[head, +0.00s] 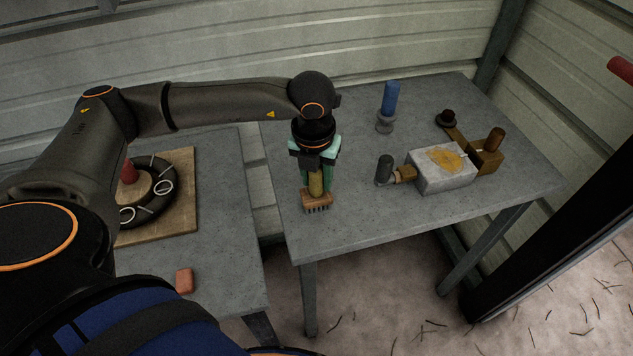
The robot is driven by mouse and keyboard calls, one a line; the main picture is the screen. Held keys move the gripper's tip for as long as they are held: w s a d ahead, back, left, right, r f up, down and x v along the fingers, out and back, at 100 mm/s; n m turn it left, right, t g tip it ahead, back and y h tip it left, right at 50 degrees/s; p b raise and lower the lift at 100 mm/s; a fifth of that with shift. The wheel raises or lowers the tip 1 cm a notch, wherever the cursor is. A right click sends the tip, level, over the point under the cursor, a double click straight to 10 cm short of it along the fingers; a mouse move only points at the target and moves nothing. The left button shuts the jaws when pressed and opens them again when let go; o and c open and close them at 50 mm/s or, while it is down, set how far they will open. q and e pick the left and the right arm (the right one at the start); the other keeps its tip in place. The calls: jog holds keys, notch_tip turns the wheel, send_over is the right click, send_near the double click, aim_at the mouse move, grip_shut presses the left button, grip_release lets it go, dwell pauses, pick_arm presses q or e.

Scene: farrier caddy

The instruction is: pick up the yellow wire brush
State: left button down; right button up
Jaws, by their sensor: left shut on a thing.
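The wire brush (316,203) has a yellow upright handle and a brown head with dark bristles pointing down. It is at the left front part of the right-hand grey table (345,228). My left gripper (317,183) comes down from above, and its green fingers are shut on the yellow handle from both sides. I cannot tell whether the bristles touch the tabletop. My right gripper is not in view.
The left table (222,222) holds a wooden board with a black ring and a small red block (185,280).

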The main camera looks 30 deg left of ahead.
pick_arm(q)
jog(key=shift+r, duration=0.1)
jog(key=shift+r, duration=0.5)
jog(key=s+d+r+b, duration=0.1)
jog(key=s+d+r, duration=0.8)
jog(key=d+r, duration=0.2)
jog(key=shift+r+b, duration=0.4)
dwell(1.0)
